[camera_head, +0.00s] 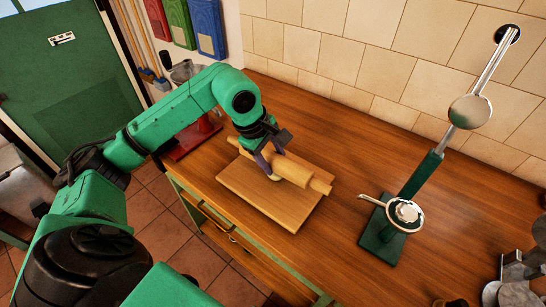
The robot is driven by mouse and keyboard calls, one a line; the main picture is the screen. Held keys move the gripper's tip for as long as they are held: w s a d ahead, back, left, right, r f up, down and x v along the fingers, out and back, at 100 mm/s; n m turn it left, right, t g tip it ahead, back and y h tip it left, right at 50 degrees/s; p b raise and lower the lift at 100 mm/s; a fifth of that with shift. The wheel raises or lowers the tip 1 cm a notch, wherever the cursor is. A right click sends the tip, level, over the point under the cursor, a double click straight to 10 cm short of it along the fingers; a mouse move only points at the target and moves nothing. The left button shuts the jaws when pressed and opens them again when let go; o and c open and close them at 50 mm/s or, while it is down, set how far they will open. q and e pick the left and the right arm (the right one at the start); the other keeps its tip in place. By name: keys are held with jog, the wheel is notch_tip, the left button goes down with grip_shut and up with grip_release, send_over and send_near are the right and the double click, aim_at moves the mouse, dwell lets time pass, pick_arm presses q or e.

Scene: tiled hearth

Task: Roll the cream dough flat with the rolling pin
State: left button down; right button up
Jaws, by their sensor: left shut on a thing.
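A wooden rolling pin (294,171) lies across a wooden board (262,204) on the counter, slanting from upper left to lower right. My left gripper (268,161) comes down from above at the pin's left part and is shut on the rolling pin. A small pale patch, which looks like the cream dough (275,178), shows beside the fingers at the near side of the pin. Most of it is hidden, so I cannot tell how flat it is. My right gripper is not in view.
A green-based press with a metal lever (424,178) stands on the counter to the right. A red-based device (194,138) stands behind my left arm. Metal items (518,280) sit at lower right. A tiled wall (365,55) bounds the back. The counter between board and press is clear.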

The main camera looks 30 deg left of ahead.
pick_arm(q)
jog(key=shift+w+r, duration=0.1)
jog(key=shift+w, duration=0.4)
jog(key=shift+s+f+b, duration=0.3)
jog(key=shift+s+b, duration=0.05)
jog(key=shift+s, duration=0.45)
